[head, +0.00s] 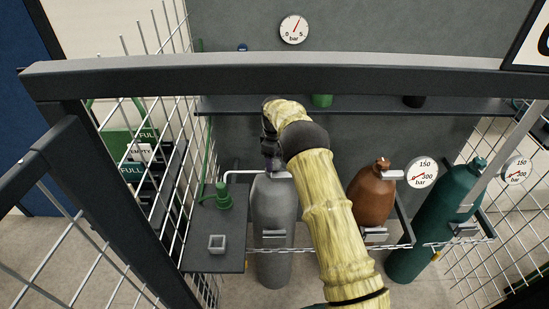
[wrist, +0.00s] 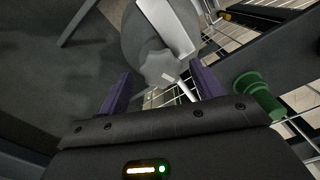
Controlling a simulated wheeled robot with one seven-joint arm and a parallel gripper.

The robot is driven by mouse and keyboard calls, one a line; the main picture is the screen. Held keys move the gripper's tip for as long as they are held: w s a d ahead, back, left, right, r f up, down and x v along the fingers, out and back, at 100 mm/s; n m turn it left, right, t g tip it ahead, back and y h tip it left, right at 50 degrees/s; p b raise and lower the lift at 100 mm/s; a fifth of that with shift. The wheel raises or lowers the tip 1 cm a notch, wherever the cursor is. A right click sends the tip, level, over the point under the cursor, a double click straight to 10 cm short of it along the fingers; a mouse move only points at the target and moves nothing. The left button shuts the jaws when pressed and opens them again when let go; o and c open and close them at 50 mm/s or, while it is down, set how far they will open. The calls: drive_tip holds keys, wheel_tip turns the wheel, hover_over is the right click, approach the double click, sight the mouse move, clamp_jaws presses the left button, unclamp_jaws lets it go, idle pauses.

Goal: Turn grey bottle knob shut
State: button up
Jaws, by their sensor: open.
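The grey bottle (head: 275,215) stands upright in the rack, left of centre in the head view. In the wrist view its grey lobed knob (wrist: 158,70) shows at the upper middle, with a pale mark on it. My gripper (head: 270,166) is over the bottle's top in the head view and hides the knob there. In the wrist view the two purple fingers of my gripper (wrist: 161,80) are open, one on each side of the knob in the picture. I see no finger touching it, and the depth between them is hard to tell.
A pale pipe runs from the bottle's top toward a green fitting (head: 223,199) on the left shelf. A brown bottle (head: 372,198) and a teal bottle (head: 447,205) stand to the right. A dark frame bar (head: 200,75) crosses in front; mesh panels flank the rack.

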drive_tip(key=shift+f, duration=0.35)
drive_tip(key=shift+a+f, duration=0.15)
drive_tip(key=shift+f, duration=0.05)
drive_tip(key=shift+s+r, duration=0.1)
drive_tip(key=shift+s, duration=0.05)
drive_tip(key=shift+c, duration=0.5)
drive_tip(key=shift+d, duration=0.2)
drive_tip(key=c, duration=0.9)
